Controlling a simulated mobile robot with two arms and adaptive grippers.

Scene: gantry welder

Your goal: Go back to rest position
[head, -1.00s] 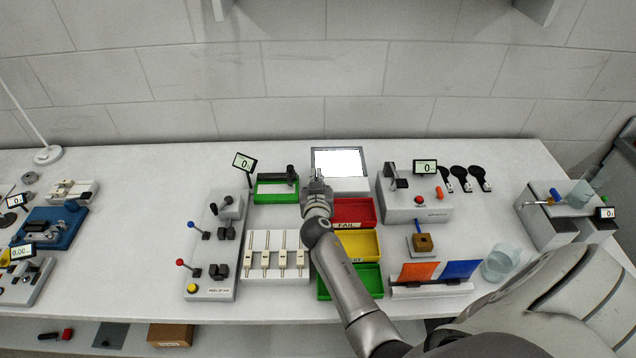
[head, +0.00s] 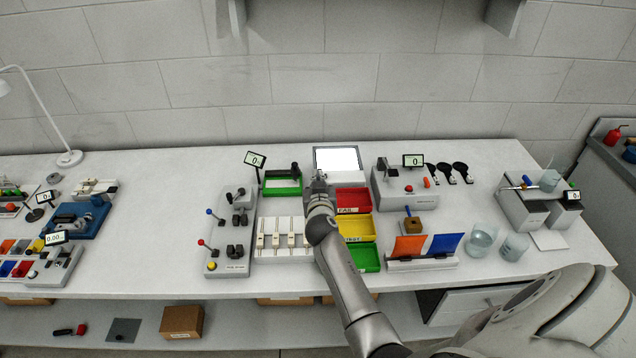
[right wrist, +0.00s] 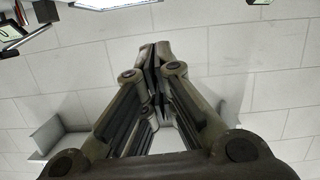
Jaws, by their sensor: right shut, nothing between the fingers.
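My right arm reaches in from the lower right of the head view. Its gripper (head: 319,181) is over the bench, in front of the white screen (head: 337,159) and just left of the red tray (head: 352,200). In the right wrist view the fingers (right wrist: 155,55) of this gripper meet at their tips, shut with nothing between them. My left gripper and arm are not in view.
The white bench (head: 130,240) holds a lever station (head: 231,262), a green tray (head: 282,186), a yellow tray (head: 356,229), orange and blue cards (head: 409,247) and beakers (head: 481,239). Boxes (head: 182,322) stand on a lower shelf.

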